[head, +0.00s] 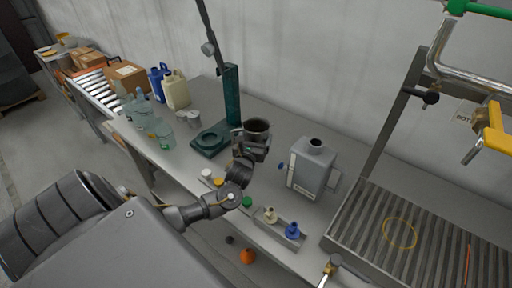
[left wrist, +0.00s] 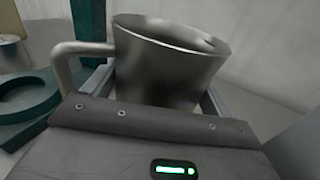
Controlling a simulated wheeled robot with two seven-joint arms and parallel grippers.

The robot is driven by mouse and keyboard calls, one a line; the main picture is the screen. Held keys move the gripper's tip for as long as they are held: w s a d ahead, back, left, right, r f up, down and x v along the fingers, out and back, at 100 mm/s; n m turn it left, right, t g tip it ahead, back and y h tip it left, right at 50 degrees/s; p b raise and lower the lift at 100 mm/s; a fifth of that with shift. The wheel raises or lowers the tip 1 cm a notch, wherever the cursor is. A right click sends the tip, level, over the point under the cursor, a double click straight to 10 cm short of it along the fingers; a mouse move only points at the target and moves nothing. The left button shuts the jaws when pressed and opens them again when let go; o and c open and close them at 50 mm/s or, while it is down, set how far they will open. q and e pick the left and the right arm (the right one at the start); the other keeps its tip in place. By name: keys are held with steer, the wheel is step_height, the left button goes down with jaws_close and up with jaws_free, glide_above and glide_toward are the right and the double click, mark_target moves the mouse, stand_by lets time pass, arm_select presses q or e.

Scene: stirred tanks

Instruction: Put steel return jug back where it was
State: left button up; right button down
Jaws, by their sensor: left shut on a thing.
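The steel return jug (head: 257,127) is upright in my left gripper (head: 251,148), over the bench right of the teal stand. In the left wrist view the jug (left wrist: 165,65) fills the middle, its open mouth up and its handle to the left, with the fingers on either side of it. The gripper hides its lower part. I cannot tell whether its base touches the bench. My right gripper is not in view.
The teal stand (head: 231,95) has a ring-shaped base (head: 209,141) left of the jug. A grey can (head: 312,168) stands to the right. Small caps and a tray (head: 273,229) with stoppers line the front edge. Bottles and beakers (head: 165,138) stand left. A slatted drain (head: 417,240) lies right.

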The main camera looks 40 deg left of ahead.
arm_select(q)
steer(key=shift+s+f, duration=0.1)
steer(key=shift+f, duration=0.05)
steer(key=shift+s+f, duration=0.1)
steer(key=shift+f, duration=0.3)
step_height(320, 180, down, 3)
steer(key=shift+f, duration=0.1)
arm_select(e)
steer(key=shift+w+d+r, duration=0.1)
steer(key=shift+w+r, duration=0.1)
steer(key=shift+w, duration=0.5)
arm_select(q)
steer(key=o, duration=0.8)
steer(key=shift+f, duration=0.25)
steer(key=o, duration=0.3)
steer(key=shift+o, duration=0.2)
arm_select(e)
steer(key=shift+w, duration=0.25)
arm_select(q)
steer(key=shift+r, duration=0.15)
